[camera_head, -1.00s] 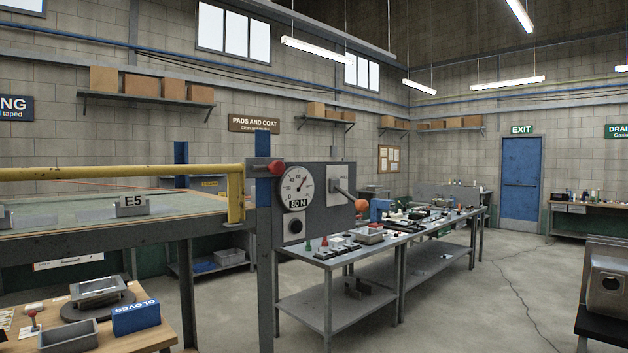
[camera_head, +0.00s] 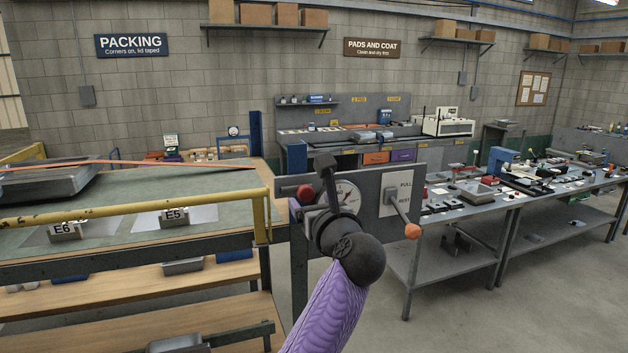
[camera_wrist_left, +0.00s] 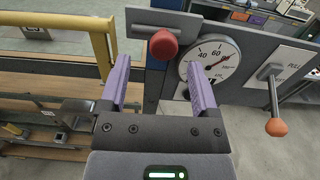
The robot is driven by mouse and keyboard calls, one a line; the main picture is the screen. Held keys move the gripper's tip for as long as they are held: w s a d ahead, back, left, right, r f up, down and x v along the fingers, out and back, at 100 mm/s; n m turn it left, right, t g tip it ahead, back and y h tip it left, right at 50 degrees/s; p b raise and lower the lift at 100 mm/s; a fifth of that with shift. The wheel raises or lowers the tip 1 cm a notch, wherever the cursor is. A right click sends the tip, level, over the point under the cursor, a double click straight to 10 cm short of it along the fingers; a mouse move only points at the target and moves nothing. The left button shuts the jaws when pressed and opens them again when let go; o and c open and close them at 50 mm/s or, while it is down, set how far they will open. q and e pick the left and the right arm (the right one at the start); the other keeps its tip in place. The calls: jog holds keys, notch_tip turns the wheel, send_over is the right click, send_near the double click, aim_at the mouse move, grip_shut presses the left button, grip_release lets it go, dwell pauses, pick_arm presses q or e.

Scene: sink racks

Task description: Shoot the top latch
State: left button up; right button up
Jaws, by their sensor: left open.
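A grey panel (camera_head: 408,178) with a round dial (camera_head: 347,197) stands at the end of the yellow rail. A red knob (camera_head: 306,193) on a grey bar sits at its upper left; it also shows in the left wrist view (camera_wrist_left: 163,44). It seems to be the top latch, but its bolt is hard to make out. My left gripper (camera_wrist_left: 158,64) is open and empty, and the knob appears between and beyond its purple fingertips. I cannot tell whether they touch it. In the head view, my left wrist hides part of the dial and the panel's lower part. My right gripper is not in view.
A lever with an orange ball (camera_head: 412,231) sticks out right of the dial, by a PULL/REST plate. The yellow rail (camera_head: 130,214) and bench edge lie left of my gripper. A long bench with many small items (camera_head: 520,190) stands to the right. Floor is clear at lower right.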

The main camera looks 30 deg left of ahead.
aim_at(308, 194)
pick_arm(q)
jog(key=x, duration=0.3)
jog(key=shift+w+r+p, duration=0.1)
jog(key=shift+w+p, duration=0.25)
jog(key=shift+p, duration=0.05)
jog(key=shift+w+a, duration=0.25)
jog(key=shift+a, duration=0.2)
jog(key=shift+c, duration=0.3)
grip_shut()
dwell(0.3)
jog(key=shift+w+d+f, duration=0.1)
jog(key=shift+f, duration=0.1)
